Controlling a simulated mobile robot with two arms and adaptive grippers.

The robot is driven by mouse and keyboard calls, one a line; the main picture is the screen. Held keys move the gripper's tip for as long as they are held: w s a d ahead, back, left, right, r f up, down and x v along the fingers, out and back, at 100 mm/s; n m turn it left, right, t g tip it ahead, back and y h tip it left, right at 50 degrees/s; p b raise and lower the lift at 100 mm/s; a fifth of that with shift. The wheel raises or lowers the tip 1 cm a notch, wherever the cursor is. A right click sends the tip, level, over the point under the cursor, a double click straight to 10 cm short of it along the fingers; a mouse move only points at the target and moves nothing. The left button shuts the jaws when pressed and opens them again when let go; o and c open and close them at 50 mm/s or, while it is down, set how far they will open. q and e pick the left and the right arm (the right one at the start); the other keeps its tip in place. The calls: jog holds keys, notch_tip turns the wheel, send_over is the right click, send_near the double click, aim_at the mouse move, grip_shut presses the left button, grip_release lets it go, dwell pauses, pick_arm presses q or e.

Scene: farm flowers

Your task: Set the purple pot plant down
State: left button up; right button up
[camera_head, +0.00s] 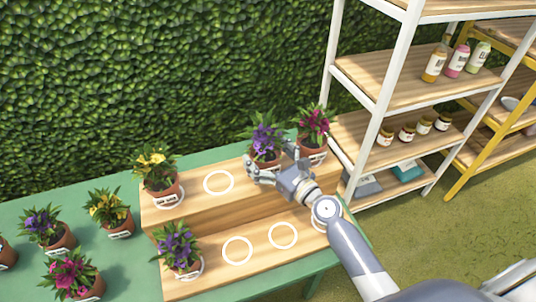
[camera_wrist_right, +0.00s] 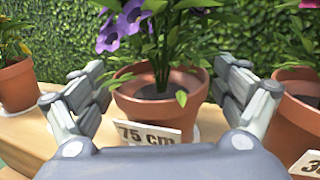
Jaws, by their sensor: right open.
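A purple pot plant (camera_head: 264,141) stands upright on the upper step of the wooden stand (camera_head: 205,209), between an empty white ring and a magenta pot plant (camera_head: 313,131). My right gripper (camera_head: 274,166) is at the front of this pot. In the right wrist view the terracotta pot (camera_wrist_right: 160,92) with a "75 cm" label sits between the two spread fingers of the gripper (camera_wrist_right: 160,98). Gaps show beside the fingers; contact cannot be told. Another purple pot plant (camera_head: 177,251) stands on the lower step at left. My left gripper is not in view.
Empty white rings mark the upper step (camera_head: 218,182) and lower step (camera_head: 237,251). A yellow pot plant (camera_head: 157,178) stands at the upper step's left end. Several pot plants stand on the green table (camera_head: 130,270). A white shelf rack (camera_head: 385,95) with bottles and jars stands at right.

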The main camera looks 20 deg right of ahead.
jog(key=shift+r, duration=0.2)
jog(key=b+v, duration=0.3)
jog(key=v, duration=0.9)
